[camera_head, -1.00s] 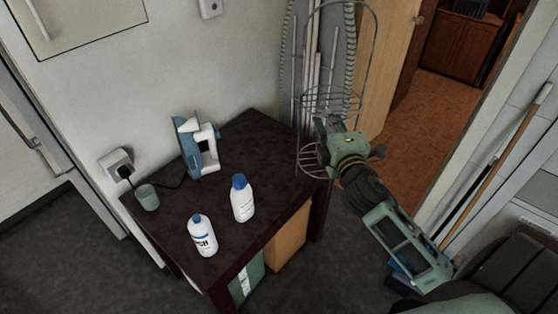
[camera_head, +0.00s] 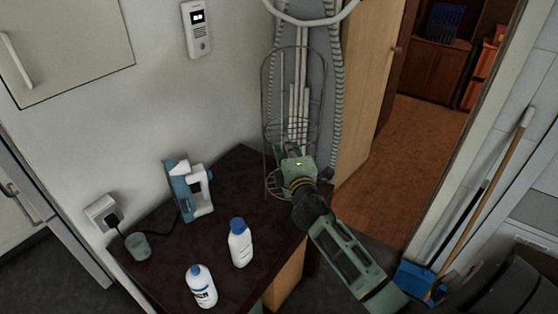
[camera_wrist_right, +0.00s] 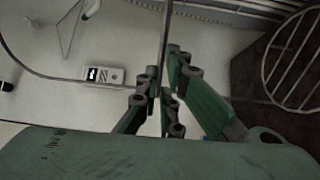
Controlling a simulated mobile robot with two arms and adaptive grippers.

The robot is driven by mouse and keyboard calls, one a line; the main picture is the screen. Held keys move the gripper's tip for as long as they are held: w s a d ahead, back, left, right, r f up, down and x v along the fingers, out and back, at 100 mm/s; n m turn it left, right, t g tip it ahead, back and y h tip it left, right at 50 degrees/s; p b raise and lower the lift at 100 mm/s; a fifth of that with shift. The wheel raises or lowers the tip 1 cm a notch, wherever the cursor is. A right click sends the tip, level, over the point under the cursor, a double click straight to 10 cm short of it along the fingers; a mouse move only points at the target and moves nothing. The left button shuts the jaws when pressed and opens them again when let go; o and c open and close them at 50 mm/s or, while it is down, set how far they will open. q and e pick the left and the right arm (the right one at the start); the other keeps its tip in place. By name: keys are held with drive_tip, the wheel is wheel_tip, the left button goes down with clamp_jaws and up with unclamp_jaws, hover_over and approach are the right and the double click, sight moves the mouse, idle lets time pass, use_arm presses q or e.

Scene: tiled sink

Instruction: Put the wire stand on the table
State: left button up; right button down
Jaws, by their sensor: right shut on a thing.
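The wire stand (camera_head: 268,128) is a tall, thin grey wire frame with rings, held roughly upright at the back right corner of the dark table (camera_head: 225,262). My right gripper (camera_head: 291,156) is shut on one of its wires. In the right wrist view the fingers (camera_wrist_right: 163,88) close around a thin upright wire, and a ringed part of the stand (camera_wrist_right: 291,62) shows at the right. The stand's lower end is in front of the tabletop's back corner; I cannot tell whether it touches. My left gripper is not in view.
An ironing board (camera_head: 322,75) leans behind the stand. The table's back right part looks clear. A broom and blue dustpan (camera_head: 413,277) are at the right.

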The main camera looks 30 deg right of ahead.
wheel_tip(320, 180, down, 5)
drive_tip(key=w+a+b, duration=0.1)
drive_tip(key=w, duration=0.1)
drive_tip(key=shift+w+f+b, duration=0.2)
drive_tip(key=shift+w+b, duration=0.15)
drive_tip(key=shift+s+f, duration=0.1)
drive_tip(key=shift+f, duration=0.1)
drive_tip(key=c, duration=1.9)
unclamp_jaws()
